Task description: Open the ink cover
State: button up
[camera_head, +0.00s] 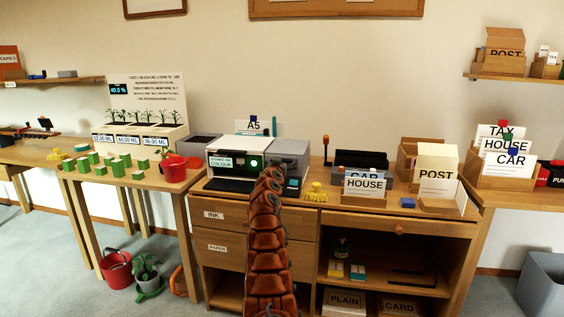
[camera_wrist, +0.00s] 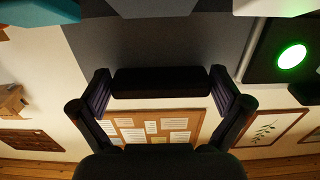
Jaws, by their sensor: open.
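The printer (camera_head: 222,161) stands on the desk, with a lit green light on its front. Its right part is a grey block (camera_head: 289,149), which I take to be the ink cover. In the wrist view, which looks upside down, a dark grey panel (camera_wrist: 180,38) lies beside the green light. A black bar (camera_wrist: 160,76) crosses that panel's edge. My gripper (camera_wrist: 161,88) is open, with one finger at each end of the bar; I cannot tell whether they touch it. In the head view my arm hides the gripper and part of the printer's front.
A yellow object (camera_head: 316,192) and a HOUSE card holder (camera_head: 364,190) stand right of the printer. The desk has an INK drawer (camera_head: 222,215) below the printer.

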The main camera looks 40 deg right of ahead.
jog(key=c, duration=1.3)
jog(key=shift+r, duration=0.1)
jog(key=shift+r, duration=0.1)
